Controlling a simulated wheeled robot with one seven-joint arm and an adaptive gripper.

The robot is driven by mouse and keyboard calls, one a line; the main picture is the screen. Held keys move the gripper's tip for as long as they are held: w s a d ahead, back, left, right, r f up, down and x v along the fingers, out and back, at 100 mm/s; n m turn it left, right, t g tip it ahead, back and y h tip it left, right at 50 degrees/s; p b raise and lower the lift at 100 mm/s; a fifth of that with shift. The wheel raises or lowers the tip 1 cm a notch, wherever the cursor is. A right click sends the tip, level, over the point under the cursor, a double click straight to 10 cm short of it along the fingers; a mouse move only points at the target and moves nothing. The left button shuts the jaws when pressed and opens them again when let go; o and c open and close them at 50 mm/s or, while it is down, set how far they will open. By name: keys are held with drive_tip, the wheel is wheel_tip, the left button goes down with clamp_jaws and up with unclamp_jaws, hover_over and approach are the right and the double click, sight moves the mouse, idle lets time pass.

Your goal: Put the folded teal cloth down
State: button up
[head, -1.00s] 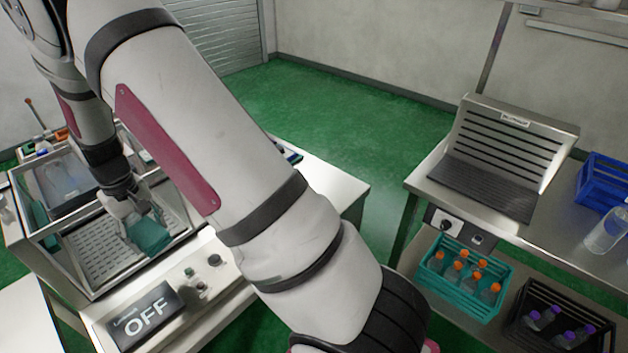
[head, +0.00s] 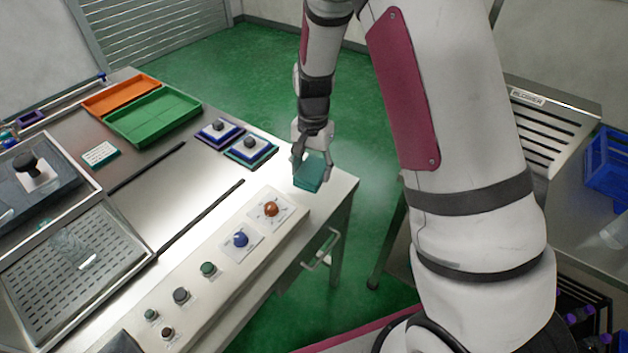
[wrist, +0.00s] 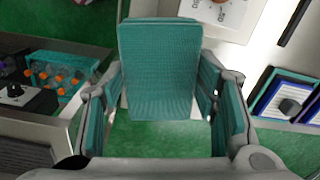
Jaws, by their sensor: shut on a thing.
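The folded teal cloth (head: 308,173) is a small block at the right end of the steel table (head: 215,125), close to its corner. It also shows in the wrist view (wrist: 158,65), between my fingers. My gripper (head: 311,157) points down and is shut on the cloth. In the wrist view my gripper (wrist: 160,100) has its teal-padded fingers on either side of the cloth. I cannot tell whether the cloth touches the tabletop or hangs just above it.
A panel with several knobs (head: 240,239) runs along the table's front edge. A perforated tray (head: 75,265) is at left. The table's right edge is very near the cloth.

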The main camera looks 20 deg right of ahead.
sight(317, 175)
drive_tip(key=f+m, duration=0.1)
drive_tip(key=m, duration=0.1)
drive_tip(key=s+f+m+b, duration=0.1)
drive_tip(key=m, duration=0.2)
drive_tip(key=s+f+m+b, duration=0.1)
drive_tip(key=m, duration=0.2)
drive_tip(key=shift+d+f, duration=0.2)
drive_tip(key=shift+d, duration=0.1)
drive_tip(key=s+f+m, duration=0.1)
drive_tip(key=m, duration=0.2)
drive_tip(key=s+f+m+b, duration=0.1)
drive_tip(key=m, duration=0.2)
drive_tip(key=s+f+m+b, duration=0.1)
drive_tip(key=m, duration=0.2)
drive_tip(key=shift+d, duration=0.15)
drive_tip(key=m, duration=0.1)
drive_tip(key=s+m, duration=0.1)
drive_tip(key=m, duration=0.1)
drive_tip(key=shift+f+b, duration=0.4)
drive_tip(key=w, duration=0.5)
drive_tip(key=w+f, duration=0.1)
drive_tip(key=w, duration=0.4)
drive_tip(key=w+d, duration=0.1)
drive_tip(key=w, duration=0.4)
drive_tip(key=shift+w+f, duration=0.25)
drive_tip(key=shift+w, duration=0.05)
drive_tip(key=shift+w+f, duration=0.1)
drive_tip(key=shift+f, duration=1.65)
drive_tip(key=shift+f, duration=0.15)
